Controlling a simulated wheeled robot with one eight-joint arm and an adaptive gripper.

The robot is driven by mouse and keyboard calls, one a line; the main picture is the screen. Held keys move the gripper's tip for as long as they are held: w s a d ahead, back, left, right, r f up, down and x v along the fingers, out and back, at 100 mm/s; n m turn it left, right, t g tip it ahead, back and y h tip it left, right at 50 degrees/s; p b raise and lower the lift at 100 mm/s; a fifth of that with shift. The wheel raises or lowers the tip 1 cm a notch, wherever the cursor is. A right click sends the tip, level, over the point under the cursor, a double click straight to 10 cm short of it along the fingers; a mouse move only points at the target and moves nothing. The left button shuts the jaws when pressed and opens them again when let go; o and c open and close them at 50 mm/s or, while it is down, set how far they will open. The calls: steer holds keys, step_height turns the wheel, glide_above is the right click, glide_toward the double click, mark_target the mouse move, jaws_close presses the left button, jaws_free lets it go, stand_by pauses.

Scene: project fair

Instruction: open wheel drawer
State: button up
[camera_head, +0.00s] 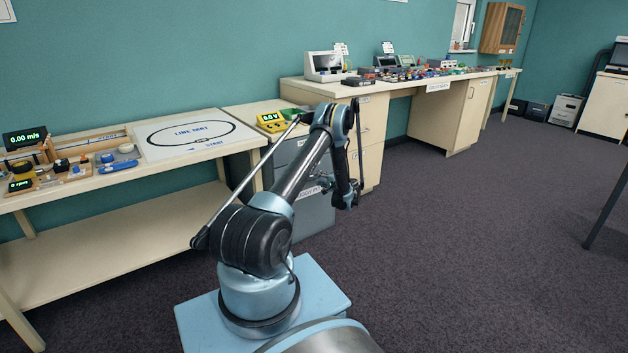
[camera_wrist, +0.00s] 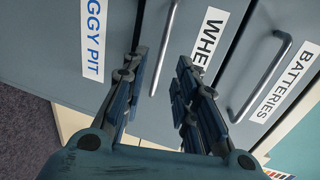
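The wheel drawer (camera_wrist: 183,95) is a blue-grey front in the wrist view. Its white label (camera_wrist: 207,42) reads "WHE", with the rest hidden behind a finger of my gripper. A grey bar handle (camera_wrist: 166,40) beside the label runs down between my fingers. My gripper (camera_wrist: 160,66) is open, one finger on each side of this handle; I cannot tell whether either touches it. The drawer looks shut. In the head view my gripper (camera_head: 344,190) is in front of the grey drawer cabinet (camera_head: 312,218), and my arm hides much of its front.
A drawer labelled "BATTERIES" (camera_wrist: 287,82) with its own bar handle (camera_wrist: 262,77) is on one side. A panel labelled "GGY PIT" (camera_wrist: 92,38) is on the other. A long bench (camera_head: 195,153) stands left of the cabinet, a desk (camera_head: 372,95) right. Carpet (camera_head: 480,240) at right is clear.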

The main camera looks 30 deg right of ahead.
steer(key=shift+x, duration=2.65)
jaws_close()
